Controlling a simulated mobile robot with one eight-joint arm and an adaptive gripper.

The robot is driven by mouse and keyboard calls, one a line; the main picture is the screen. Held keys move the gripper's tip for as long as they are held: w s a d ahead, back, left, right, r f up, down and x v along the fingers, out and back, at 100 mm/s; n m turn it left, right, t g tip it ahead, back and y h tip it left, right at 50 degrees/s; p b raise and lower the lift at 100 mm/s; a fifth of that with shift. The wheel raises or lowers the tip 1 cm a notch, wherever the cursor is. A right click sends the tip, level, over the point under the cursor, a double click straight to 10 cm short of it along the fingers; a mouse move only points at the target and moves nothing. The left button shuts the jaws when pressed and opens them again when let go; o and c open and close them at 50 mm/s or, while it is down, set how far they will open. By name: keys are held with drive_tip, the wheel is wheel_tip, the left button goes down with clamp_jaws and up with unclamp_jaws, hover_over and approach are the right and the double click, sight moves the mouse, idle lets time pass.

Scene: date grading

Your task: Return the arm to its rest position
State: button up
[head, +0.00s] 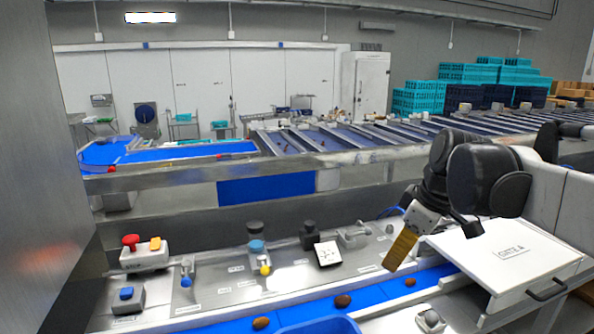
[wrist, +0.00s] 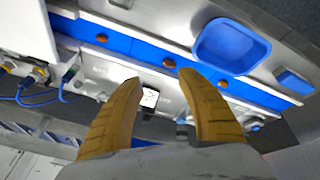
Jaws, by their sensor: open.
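My gripper (head: 401,249) hangs from my black and grey arm at the right of the head view, above the control panel and left of a white lidded box. Its ribbed yellow fingers point down. In the wrist view the two fingers (wrist: 160,77) stand well apart with nothing between them, so it is open and empty. In the head view the fingers overlap, so the gap does not show. Behind the fingers, the wrist view shows the panel and a blue belt (wrist: 75,29).
Brown dates (head: 343,301) lie spaced along the blue belt. A blue tray (wrist: 205,45) sits beside it. The white box (head: 512,250) with a black handle stands close right.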

drive_tip(key=s+a+f+m+t+h, duration=0.1)
drive_tip(key=s+f+m+t, duration=0.1)
drive_tip(key=s+f+m, duration=0.5)
drive_tip(key=s+a+f+m+t+h, duration=0.1)
drive_tip(key=s+f+m, duration=0.2)
drive_tip(key=s, duration=0.8)
wheel_tip(320, 180, down, 20)
drive_tip(key=b, duration=1.9)
drive_tip(key=shift+d+b, duration=0.15)
drive_tip(key=shift+b, duration=0.2)
